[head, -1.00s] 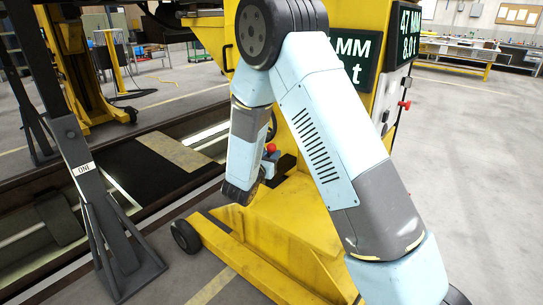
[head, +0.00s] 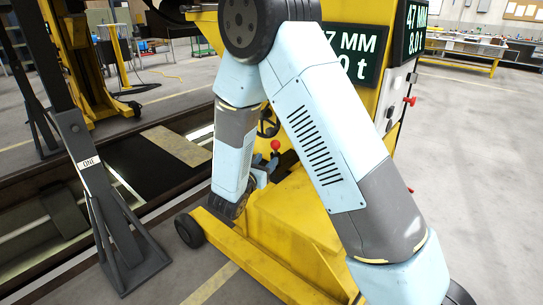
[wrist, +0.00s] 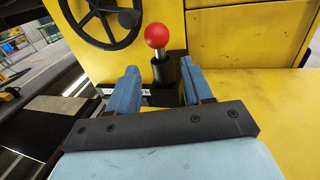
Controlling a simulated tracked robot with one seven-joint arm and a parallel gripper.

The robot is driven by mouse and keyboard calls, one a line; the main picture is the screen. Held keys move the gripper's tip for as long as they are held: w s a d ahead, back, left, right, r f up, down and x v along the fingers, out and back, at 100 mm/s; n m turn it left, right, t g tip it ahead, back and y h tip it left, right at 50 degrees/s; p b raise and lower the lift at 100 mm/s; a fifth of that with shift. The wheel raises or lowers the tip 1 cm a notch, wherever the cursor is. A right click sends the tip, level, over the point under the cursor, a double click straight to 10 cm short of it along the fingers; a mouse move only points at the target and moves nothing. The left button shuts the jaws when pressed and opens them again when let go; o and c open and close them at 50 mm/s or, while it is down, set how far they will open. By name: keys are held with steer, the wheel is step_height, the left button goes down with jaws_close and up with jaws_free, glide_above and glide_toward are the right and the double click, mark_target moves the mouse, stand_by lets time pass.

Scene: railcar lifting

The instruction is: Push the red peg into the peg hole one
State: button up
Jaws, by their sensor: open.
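A red ball knob (wrist: 155,36) tops a metal stem with a black base on the yellow machine; the knob also shows in the head view (head: 276,144). I cannot tell for sure whether this is the red peg. My gripper (wrist: 159,78) is open and empty, its two blue fingers apart. The stem stands upright beyond and between the fingertips in the wrist view. In the head view my gripper (head: 262,172) is partly hidden by my arm, just below the knob. A dark stand (head: 95,180) at the left carries a label "ONE". No peg hole can be made out.
The yellow lifting machine (head: 290,205) fills the middle, with a handwheel (wrist: 100,18) left of the knob. Red handles (head: 409,100) stick out of its right side. A floor pit (head: 130,165) lies to the left. Open grey floor (head: 470,170) is at the right.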

steer(key=v, duration=0.5)
steer(key=shift+s+a, duration=0.2)
steer(key=shift+s, duration=0.15)
steer(key=s+d+r+m+g+h, duration=0.1)
steer(key=s+d+r+m+g, duration=0.3)
steer(key=d, duration=0.3)
steer(key=s+d+r+m+g, duration=0.35)
steer(key=d+m, duration=0.25)
steer(key=d, duration=0.2)
steer(key=s+d+r+m+g+h, duration=0.1)
steer(key=s+d+r+m+g, duration=0.2)
steer(key=d+r+m+g, duration=0.3)
steer(key=s+r+m+t+y, duration=0.2)
steer(key=s+r+m+y, duration=0.2)
steer(key=s+m, duration=0.3)
steer(key=s+d+r+m+t+y, duration=0.1)
steer(key=s+r+m+t+y, duration=0.1)
steer(key=s+r+m+y, duration=0.2)
steer(key=shift+s+d+r+m+y, duration=0.25)
steer(key=shift+s+m+y, duration=1.25)
steer(key=shift+s, duration=0.45)
